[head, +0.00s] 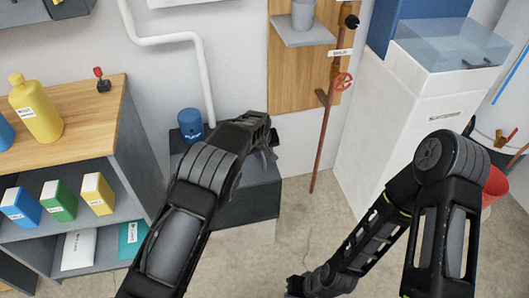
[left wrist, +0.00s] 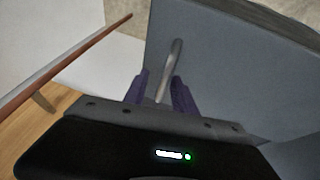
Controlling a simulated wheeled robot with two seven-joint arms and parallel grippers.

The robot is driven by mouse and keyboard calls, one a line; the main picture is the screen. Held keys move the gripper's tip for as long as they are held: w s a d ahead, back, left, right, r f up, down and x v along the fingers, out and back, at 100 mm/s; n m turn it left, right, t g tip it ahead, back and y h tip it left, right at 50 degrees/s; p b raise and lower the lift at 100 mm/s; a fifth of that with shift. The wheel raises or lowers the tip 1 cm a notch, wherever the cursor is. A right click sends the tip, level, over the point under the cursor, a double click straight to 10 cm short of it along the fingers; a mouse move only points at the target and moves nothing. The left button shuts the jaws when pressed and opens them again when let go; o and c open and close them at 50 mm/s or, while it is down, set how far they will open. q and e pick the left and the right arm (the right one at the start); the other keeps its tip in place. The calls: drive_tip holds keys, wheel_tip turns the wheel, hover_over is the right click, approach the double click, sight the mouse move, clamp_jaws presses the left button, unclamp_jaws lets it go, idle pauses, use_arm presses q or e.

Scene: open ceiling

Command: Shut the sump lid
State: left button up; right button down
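A dark grey box (head: 253,197), which seems to be the sump, stands against the back wall in the head view, partly hidden by my left arm. In the left wrist view a flat grey panel (left wrist: 220,70), likely its lid, carries a pale metal bar handle (left wrist: 176,56). My left gripper (head: 270,152) is over the box's right side. In the left wrist view its purple fingers (left wrist: 160,88) are apart, one on each side of the handle, with a gap visible on the left. I cannot tell how far the lid is tilted. My right gripper (head: 296,287) is low at the bottom edge, mostly hidden.
A blue jar (head: 190,124) stands left of my left forearm. A shelf unit (head: 118,120) with bottles and boxes is at left. A copper pipe (head: 324,140) with a red valve wheel rises right of the box. A white cabinet (head: 385,130) stands further right. Floor between is clear.

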use_arm(q)
drive_tip(key=v, duration=0.7)
drive_tip(key=shift+d, duration=0.2)
